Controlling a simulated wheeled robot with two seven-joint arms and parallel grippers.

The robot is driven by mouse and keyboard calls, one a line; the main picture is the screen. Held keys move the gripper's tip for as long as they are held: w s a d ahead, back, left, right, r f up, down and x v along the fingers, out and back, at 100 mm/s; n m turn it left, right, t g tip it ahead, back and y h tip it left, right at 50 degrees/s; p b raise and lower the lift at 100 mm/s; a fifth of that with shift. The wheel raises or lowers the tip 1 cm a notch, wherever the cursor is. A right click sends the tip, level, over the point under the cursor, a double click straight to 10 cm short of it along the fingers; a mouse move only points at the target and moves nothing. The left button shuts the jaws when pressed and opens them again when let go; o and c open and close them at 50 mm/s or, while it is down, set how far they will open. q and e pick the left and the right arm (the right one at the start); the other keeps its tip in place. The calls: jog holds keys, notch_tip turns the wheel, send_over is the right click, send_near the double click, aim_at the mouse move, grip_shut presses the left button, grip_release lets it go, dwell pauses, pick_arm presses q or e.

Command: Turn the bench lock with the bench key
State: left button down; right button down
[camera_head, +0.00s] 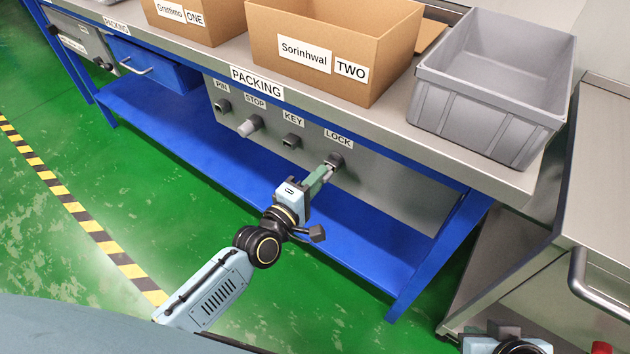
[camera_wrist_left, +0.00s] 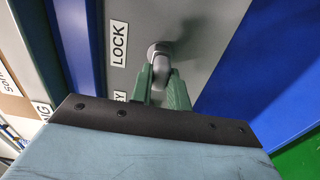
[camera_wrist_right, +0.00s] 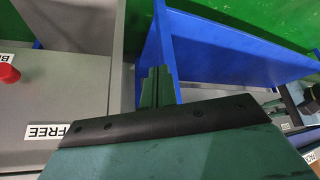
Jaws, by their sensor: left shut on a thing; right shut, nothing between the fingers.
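The bench lock (camera_head: 335,160) is a dark round fitting under the LOCK label on the grey front panel of the packing bench. My left gripper (camera_head: 326,171) is at the lock, its green fingers shut on a grey piece, which I take to be the bench key (camera_wrist_left: 161,68). In the left wrist view the key's far end meets the round lock (camera_wrist_left: 160,49); how deep it sits is hidden. The KEY holder (camera_head: 291,141) is left of the lock. My right gripper (camera_wrist_right: 158,78) is shut and empty, low at the right.
PIN (camera_head: 222,105) and STOP (camera_head: 248,127) fittings sit further left on the panel. Cardboard boxes (camera_head: 400,60) and a grey crate (camera_head: 480,110) stand on the bench. A blue lower shelf (camera_head: 375,235) runs beneath. A steel cabinet (camera_head: 600,180) stands at right.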

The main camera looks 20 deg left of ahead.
pick_arm(q)
jog(key=shift+w+d, duration=0.15)
jog(key=shift+w, duration=0.15)
jog(key=c, duration=1.3)
grip_release()
jog(key=shift+o, duration=0.2)
jog(key=p+v, duration=0.3)
jog(key=v, duration=1)
jog(key=shift+s, duration=0.2)
pick_arm(e)
jog(key=s+d+f+g+h, duration=0.1)
jog(key=s+d+f+g, duration=0.1)
jog(key=f, duration=0.6)
jog(key=shift+s+d+g, duration=0.3)
jog(key=shift+d+g, duration=0.1)
jog(key=shift+d, duration=0.15)
